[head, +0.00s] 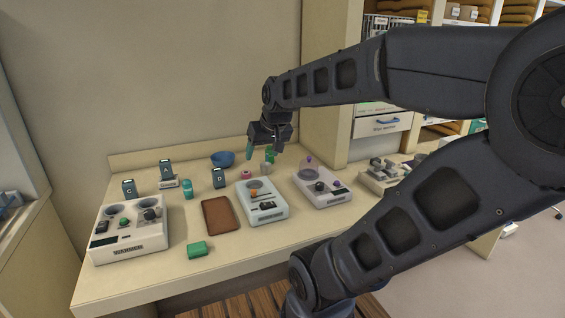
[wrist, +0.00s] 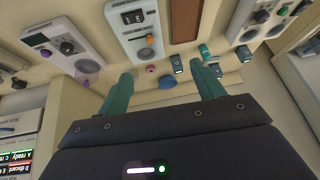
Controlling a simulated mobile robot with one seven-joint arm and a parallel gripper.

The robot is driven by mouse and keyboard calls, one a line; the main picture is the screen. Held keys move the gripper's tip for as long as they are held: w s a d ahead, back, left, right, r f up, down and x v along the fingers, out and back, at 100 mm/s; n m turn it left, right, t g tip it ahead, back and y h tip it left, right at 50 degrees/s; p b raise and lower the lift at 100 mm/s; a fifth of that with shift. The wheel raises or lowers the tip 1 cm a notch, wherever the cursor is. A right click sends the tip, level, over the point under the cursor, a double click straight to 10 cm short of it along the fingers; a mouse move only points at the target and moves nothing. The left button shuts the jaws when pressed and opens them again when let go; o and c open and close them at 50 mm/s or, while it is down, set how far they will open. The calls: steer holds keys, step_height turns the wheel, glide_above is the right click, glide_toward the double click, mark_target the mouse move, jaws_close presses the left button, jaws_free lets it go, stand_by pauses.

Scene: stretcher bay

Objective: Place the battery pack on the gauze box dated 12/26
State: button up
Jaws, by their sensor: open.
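My gripper (head: 260,153) is open, its two teal fingers apart above the back of the counter. In the wrist view its fingers (wrist: 163,88) have nothing between their tips. Small dark blocks lettered C (head: 129,188), A (head: 166,168) and D (head: 219,178) stand on or at the counter's devices and top; block A is on a small white base. Dark blocks also show in the wrist view (wrist: 177,63). I cannot tell which thing is the battery pack. No gauze box dated 12/26 can be read in either view.
A white warmer (head: 115,250), a pale device (head: 263,215) and another device (head: 322,203) stand on the counter. A brown tray (head: 219,216), green box (head: 197,250), teal bottle (head: 187,190) and blue bowl (head: 222,159) lie among them. Shelves with a drawer (head: 384,126) stand right.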

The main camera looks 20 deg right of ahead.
steer(key=s+d+f+g+h, duration=0.1)
steer(key=s+d, duration=0.2)
steer(key=s, duration=0.4)
steer(key=shift+m, duration=0.3)
